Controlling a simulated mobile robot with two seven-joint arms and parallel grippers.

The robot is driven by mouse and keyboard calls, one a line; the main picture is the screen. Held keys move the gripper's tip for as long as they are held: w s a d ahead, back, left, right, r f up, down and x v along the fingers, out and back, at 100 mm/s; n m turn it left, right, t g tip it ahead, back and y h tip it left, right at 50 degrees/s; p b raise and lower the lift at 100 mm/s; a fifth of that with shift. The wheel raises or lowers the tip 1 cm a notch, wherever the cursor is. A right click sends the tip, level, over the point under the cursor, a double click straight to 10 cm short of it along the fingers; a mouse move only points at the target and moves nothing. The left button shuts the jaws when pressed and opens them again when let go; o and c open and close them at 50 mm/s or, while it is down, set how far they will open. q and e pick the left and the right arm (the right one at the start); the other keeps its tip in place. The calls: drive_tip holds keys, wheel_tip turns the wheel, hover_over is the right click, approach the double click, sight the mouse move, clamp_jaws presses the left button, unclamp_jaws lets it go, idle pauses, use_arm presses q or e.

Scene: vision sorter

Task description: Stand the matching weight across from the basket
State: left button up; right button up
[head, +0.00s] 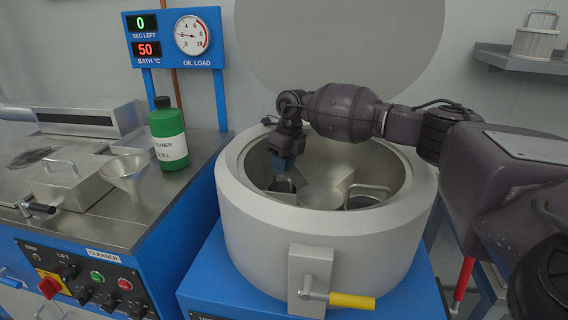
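The round, light-grey drum (318,235) stands open, its round lid (340,40) raised behind it. Inside on the right is the basket (368,193), partly hidden by the rim, with its wire handle up. My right gripper (283,168) reaches in from the right and points down into the left part of the drum. A dark, round-topped piece (284,185), which looks like the weight, is just below its blue fingers. I cannot tell whether the fingers touch or grip it. My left gripper is out of view.
A bench (100,215) with a funnel (127,174) and green cleaner bottle (168,135) is at left. A gauge panel (174,38) reads 0 and 50. Another handled basket (536,38) is on the right shelf (515,62). A yellow-handled latch (350,300) juts from the drum's front.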

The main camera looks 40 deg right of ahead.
sight(286, 178)
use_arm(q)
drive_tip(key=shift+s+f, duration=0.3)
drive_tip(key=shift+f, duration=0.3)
use_arm(e)
drive_tip(key=shift+o, duration=0.9)
drive_tip(key=shift+g, duration=0.6)
drive_tip(key=x, duration=0.2)
drive_tip(key=s+x, duration=0.1)
drive_tip(key=x, duration=0.2)
drive_tip(key=shift+d, duration=0.25)
drive_tip(key=shift+s, duration=0.1)
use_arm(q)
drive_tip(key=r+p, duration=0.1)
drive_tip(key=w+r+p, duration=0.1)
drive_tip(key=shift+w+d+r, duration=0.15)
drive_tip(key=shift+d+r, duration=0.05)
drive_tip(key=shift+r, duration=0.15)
use_arm(e)
wheel_tip(286, 178, up, 15)
drive_tip(key=w+d+t, duration=0.1)
drive_tip(key=d, duration=0.1)
drive_tip(key=shift+d+r, duration=0.2)
drive_tip(key=shift+d, duration=0.1)
drive_tip(key=shift+w, duration=0.1)
